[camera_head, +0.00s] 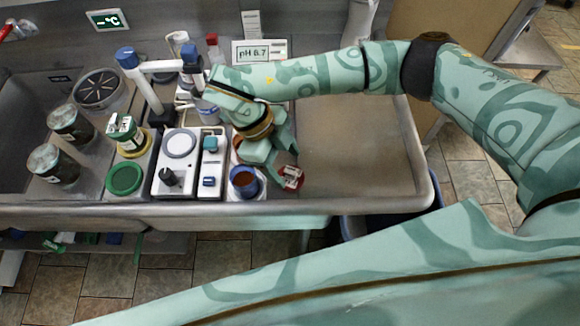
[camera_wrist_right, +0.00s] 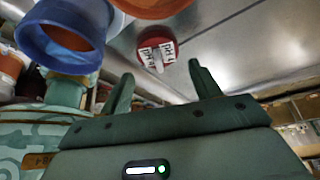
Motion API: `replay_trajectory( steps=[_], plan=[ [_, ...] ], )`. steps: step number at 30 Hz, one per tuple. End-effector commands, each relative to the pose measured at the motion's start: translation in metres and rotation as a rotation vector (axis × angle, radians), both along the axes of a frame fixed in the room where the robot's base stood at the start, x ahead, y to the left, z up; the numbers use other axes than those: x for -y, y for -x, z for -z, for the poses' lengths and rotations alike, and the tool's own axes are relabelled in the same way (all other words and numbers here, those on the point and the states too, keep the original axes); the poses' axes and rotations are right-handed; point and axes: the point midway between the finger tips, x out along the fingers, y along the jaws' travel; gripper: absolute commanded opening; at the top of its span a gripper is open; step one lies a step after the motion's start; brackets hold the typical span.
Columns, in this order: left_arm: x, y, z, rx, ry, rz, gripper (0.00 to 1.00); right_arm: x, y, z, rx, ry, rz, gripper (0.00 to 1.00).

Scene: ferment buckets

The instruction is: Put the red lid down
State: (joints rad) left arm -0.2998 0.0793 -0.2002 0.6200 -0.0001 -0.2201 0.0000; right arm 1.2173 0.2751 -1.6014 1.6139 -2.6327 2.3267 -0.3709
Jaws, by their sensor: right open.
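The red lid (camera_head: 291,177) lies on the bare steel surface near the front edge, just right of a blue-rimmed cup. It has a white tag on top marked with pH lettering, and it also shows in the right wrist view (camera_wrist_right: 169,58). My right gripper (camera_head: 284,162) is above and beside the lid, its fingers apart and pointing toward it. In the right wrist view the lid shows beyond the gap between the open fingers (camera_wrist_right: 163,82), with nothing held. Whether a fingertip touches the lid I cannot tell. My left gripper is out of view.
The blue-rimmed cup (camera_head: 244,182) with brown contents stands close left of the lid. Left of it are a stirrer plate (camera_head: 179,175), a green lid (camera_head: 124,178) and dark jars (camera_head: 70,123). A pH meter (camera_head: 250,52) stands behind. The steel basin (camera_head: 360,150) to the right is clear.

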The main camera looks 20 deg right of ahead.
Motion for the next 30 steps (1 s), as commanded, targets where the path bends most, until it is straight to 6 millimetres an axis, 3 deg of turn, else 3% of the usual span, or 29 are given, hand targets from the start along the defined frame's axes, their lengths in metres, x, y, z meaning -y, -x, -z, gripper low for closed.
replay_trajectory(
  steps=[6,12,30],
  plan=[
    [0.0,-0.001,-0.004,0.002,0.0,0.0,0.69,-0.018,-0.015,-0.048,0.004,0.0,-0.003,0.63],
    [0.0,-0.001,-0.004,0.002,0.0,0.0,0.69,-0.027,-0.021,-0.073,0.002,0.0,-0.002,0.63],
    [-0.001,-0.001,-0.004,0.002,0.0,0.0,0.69,-0.028,-0.022,-0.077,0.0,0.0,-0.001,0.63]
  ],
)
